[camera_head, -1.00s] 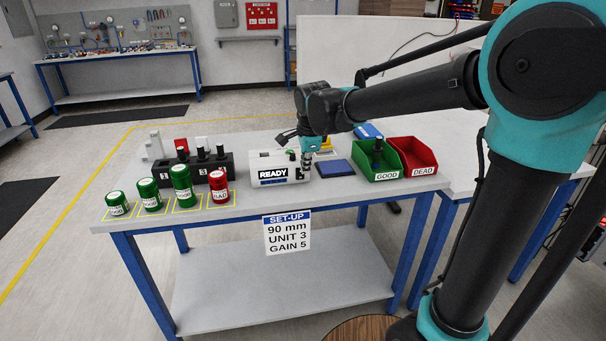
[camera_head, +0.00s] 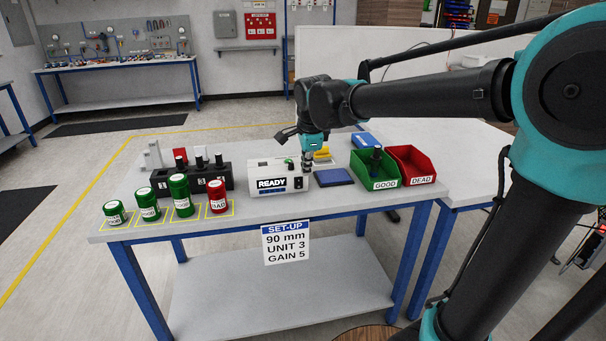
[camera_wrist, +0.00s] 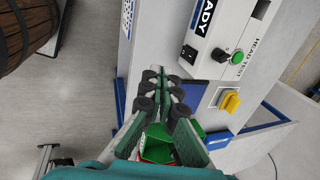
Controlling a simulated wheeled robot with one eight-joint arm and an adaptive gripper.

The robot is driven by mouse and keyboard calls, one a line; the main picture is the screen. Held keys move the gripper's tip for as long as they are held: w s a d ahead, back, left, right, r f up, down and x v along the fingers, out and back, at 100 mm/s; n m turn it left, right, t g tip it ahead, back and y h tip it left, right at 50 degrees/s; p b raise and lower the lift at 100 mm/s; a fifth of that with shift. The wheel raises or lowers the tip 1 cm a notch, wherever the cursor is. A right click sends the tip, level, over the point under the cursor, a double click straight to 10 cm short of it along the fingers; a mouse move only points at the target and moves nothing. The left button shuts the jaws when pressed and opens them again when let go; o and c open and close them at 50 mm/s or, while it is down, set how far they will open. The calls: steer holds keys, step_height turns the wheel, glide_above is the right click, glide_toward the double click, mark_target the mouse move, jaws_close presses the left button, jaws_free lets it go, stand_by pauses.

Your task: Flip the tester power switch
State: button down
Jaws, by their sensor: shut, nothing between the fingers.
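The tester is a white box with a READY label (camera_head: 271,184) on the table. Its power switch (camera_head: 298,182) is a small black rocker on the front face, at the right end. The wrist view shows the switch (camera_wrist: 189,54) close up, with a black knob (camera_wrist: 219,55) and a green button (camera_wrist: 236,57) on the adjoining panel. My gripper (camera_head: 307,168) is above and beside the tester's right end. In the wrist view my gripper (camera_wrist: 166,86) is shut and empty, its fingertips short of the switch and apart from it. The rocker's position is too small to tell.
A blue pad (camera_head: 334,177) lies right of the tester, then a green GOOD bin (camera_head: 385,184) and a red DEAD bin (camera_head: 424,179). A black block (camera_head: 160,184) with several plugs and a row of green and red cans (camera_head: 182,208) stand left. A yellow piece (camera_head: 322,153) sits behind.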

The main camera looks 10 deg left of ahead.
mark_target(299, 183)
steer(key=shift+w+f, duration=0.1)
steer(key=x, duration=0.9)
steer(key=shift+w+f, duration=0.1)
steer(key=shift+f, duration=0.25)
steer(key=shift+w+a+f, duration=0.1)
steer(key=shift+w+a, duration=0.1)
steer(key=shift+w, duration=0.35)
steer(key=shift+w+a+f, duration=0.1)
steer(key=shift+w+a, duration=0.1)
steer(key=shift+w, duration=0.35)
steer(key=shift+w+a, duration=0.25)
steer(key=shift+w, duration=0.5)
steer(key=shift+w+f, duration=0.1)
